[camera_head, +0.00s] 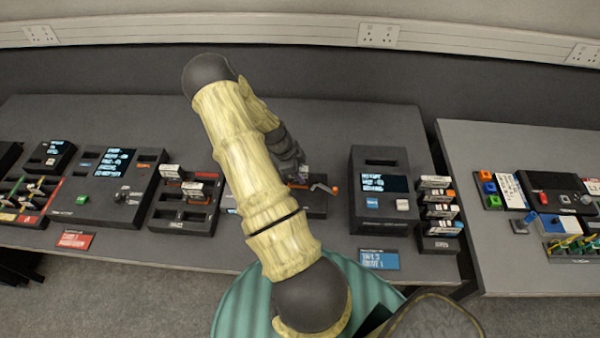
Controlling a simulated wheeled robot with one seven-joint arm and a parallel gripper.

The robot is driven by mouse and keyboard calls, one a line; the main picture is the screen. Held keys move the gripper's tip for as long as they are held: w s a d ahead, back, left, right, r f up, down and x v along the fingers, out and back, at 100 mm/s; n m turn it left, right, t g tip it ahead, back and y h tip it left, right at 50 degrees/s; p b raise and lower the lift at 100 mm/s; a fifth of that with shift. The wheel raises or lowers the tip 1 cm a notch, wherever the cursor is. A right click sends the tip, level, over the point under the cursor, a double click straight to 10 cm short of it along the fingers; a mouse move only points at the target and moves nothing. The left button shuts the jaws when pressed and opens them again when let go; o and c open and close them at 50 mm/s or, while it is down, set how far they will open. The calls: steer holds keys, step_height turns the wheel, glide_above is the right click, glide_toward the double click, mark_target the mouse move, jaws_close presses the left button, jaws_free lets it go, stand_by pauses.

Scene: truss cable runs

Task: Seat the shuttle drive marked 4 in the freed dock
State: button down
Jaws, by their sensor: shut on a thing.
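My gripper (296,172) is low over the middle of the table, partly hidden by my own arm. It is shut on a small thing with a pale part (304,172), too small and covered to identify. Just below it is a dark dock unit (316,208) with orange parts and a grey lever (323,188) at its right; my arm hides its left part. Drives with white labels stand in a rack (438,245) at the right and in a dark multi-slot holder (184,222) at the left. I cannot read a 4 on any drive.
A console with a lit screen (383,184) stands right of the dock, with a blue card (379,260) before it. A larger console (117,155) and a red card (73,240) are at the left. A second table (500,260) holds coloured blocks. The table's back is clear.

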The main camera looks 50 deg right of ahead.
steer(key=c, duration=0.8)
jaws_free()
steer(key=shift+o, duration=0.2)
steer(key=shift+r+p, duration=2.2)
steer(key=shift+r, duration=1.55)
